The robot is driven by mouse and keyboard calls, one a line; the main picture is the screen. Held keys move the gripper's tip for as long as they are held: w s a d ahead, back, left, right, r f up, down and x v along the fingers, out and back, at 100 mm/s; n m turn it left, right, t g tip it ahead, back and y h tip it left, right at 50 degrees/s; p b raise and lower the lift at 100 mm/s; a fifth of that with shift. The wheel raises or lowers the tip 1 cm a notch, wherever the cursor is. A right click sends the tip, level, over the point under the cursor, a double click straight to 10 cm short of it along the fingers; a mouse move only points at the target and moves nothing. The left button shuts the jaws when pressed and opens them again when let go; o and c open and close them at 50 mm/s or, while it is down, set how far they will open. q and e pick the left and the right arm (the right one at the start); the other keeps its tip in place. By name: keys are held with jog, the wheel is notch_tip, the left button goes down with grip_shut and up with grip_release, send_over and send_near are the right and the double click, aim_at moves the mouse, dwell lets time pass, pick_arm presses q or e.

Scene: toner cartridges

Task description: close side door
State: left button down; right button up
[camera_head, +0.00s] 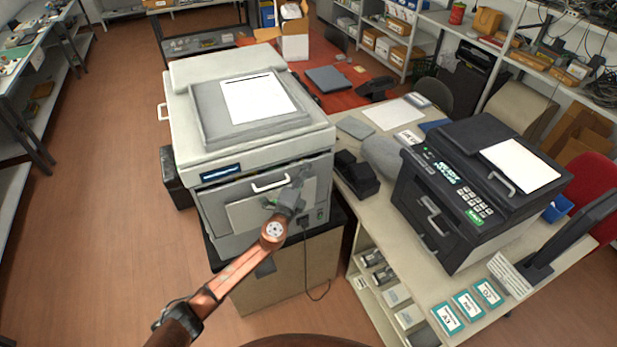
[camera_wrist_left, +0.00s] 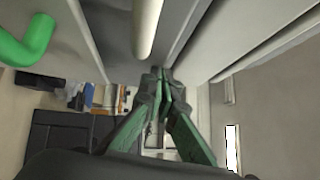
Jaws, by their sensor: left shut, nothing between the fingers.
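The white copier (camera_head: 240,148) stands on a low brown cabinet, with a sheet of paper on its lid. Its front shows a white bar handle (camera_head: 270,184) and a grey panel (camera_head: 228,218) below it. Another handle (camera_head: 162,112) sticks out from its left side. I cannot tell for certain which panel is the side door or how far it stands open. My left gripper (camera_head: 295,190) is at the right part of the copier's front. In the left wrist view its green fingers (camera_wrist_left: 163,88) are shut and empty, close to pale panels and a white bar (camera_wrist_left: 147,25). My right gripper is not in view.
A green curved part (camera_wrist_left: 28,45) shows in the left wrist view. A black printer (camera_head: 470,190) stands on the pale table at right, with black boxes (camera_head: 355,173) between it and the copier. Open floor (camera_head: 110,190) lies left of the copier.

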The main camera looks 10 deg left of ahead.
pick_arm(q)
jog(key=shift+w+a, duration=0.15)
jog(key=shift+w, duration=0.15)
jog(key=shift+s, duration=0.1)
